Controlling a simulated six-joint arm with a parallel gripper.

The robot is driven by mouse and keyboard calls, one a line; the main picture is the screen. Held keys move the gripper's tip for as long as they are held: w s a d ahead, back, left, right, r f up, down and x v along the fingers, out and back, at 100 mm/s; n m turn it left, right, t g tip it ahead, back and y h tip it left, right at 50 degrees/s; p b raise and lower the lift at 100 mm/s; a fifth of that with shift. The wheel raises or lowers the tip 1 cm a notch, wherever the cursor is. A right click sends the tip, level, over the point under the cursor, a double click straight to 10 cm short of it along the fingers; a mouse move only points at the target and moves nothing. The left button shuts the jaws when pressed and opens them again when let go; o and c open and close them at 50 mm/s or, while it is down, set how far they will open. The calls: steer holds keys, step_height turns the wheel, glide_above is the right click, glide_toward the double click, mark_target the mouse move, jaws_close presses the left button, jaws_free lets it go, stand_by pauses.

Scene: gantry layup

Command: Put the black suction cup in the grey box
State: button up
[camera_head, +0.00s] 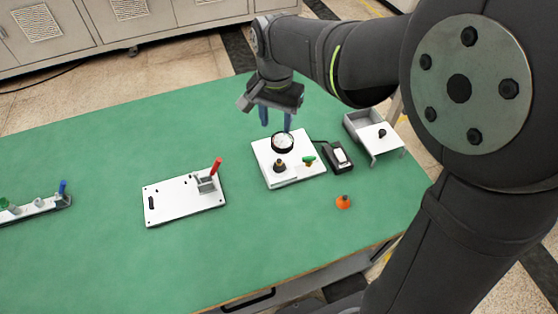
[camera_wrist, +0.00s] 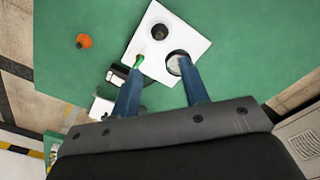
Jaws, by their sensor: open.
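A black suction cup with a brass-coloured top (camera_head: 280,166) stands on the white plate (camera_head: 296,179); it also shows in the wrist view (camera_wrist: 160,31). The grey box (camera_head: 355,119) is at the right of the table, with a white stand (camera_head: 387,146) against its front. A small black piece (camera_head: 382,133) sits on the stand; I cannot tell what it is. My gripper (camera_head: 277,117) is open and empty, with its blue fingers pointing down above the back of the plate. In the wrist view the fingers (camera_wrist: 162,68) lie apart from the suction cup.
A round black-rimmed dial (camera_head: 283,141) and a green piece (camera_head: 309,160) are on the plate. A black device (camera_head: 338,157) stands right of it. An orange cup (camera_head: 344,202) lies in front. A white fixture with a red handle (camera_head: 183,199) is left, with green table free around it.

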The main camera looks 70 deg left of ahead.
steer(key=n, duration=1.2)
glide_above(280, 160)
steer(key=f, duration=1)
steer(key=shift+w+d, duration=0.2)
steer(key=shift+d, duration=0.15)
steer(key=shift+s+a+f, duration=0.15)
steer(key=shift+f, duration=1.3)
steer(key=shift+s+a+f, duration=0.1)
steer(key=shift+a+f, duration=0.05)
steer(key=shift+f, duration=1.25)
jaws_close()
